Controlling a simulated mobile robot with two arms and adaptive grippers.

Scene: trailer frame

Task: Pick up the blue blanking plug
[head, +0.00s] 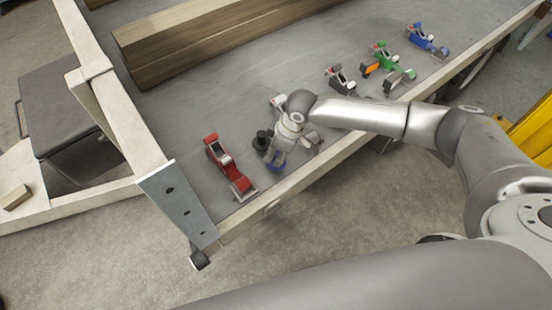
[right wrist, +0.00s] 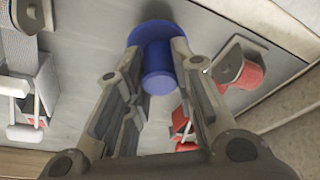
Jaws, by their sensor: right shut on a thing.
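The blue blanking plug (right wrist: 158,72) has a round flange and a narrower cylindrical end. In the right wrist view it is between the fingertips of my right gripper (right wrist: 157,58), which is shut on it. In the head view, my right gripper (head: 279,150) points down over the grey trailer bed near its front edge, and a bit of the blue plug (head: 277,164) shows below it. The wrist hides much of the gripper there. Whether the plug touches the bed is unclear. My left gripper is not in view.
Grey, green and blue pieces (head: 428,41) lie farther right along the bed. Timber (head: 205,38) lies behind. A pale frame rail (head: 330,158) edges the front.

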